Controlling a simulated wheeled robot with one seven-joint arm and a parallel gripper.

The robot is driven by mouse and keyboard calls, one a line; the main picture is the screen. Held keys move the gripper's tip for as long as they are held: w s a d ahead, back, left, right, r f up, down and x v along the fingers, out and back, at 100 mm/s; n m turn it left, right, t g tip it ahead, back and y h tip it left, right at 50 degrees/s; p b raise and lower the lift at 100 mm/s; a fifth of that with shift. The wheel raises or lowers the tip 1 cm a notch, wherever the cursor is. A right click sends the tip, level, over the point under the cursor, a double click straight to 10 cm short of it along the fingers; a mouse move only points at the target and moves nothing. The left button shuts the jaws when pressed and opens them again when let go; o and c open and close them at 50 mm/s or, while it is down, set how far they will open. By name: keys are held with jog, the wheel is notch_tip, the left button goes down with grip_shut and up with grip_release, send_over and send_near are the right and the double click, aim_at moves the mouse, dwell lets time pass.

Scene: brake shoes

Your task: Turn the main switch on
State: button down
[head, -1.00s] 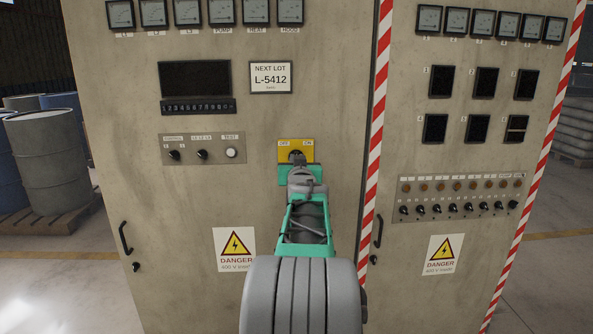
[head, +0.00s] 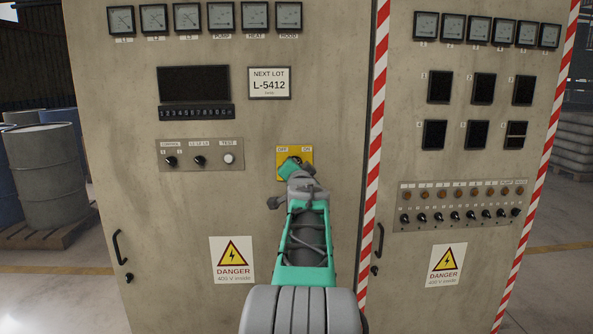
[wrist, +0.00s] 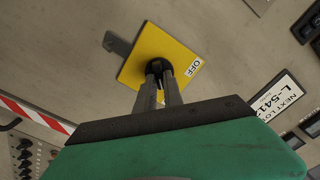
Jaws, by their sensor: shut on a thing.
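The main switch is a black knob (wrist: 157,66) on a yellow plate (head: 306,154) on the left cabinet. The ON label is hidden in the wrist view.
A row of small knobs with a TEST button (head: 229,158) is left of the switch. The NEXT LOT sign (head: 269,83) is above, and a danger sign (head: 232,260) below. A grey tab-like shape (wrist: 116,44) shows by the plate. A striped edge (head: 376,120) runs at right.

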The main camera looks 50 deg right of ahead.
dwell(0.4)
jog(key=c, duration=1.5)
grip_release()
jog(key=shift+o, duration=0.2)
jog(key=v, duration=0.7)
jog(key=shift+s+a, duration=0.25)
jog(key=shift+a, duration=0.05)
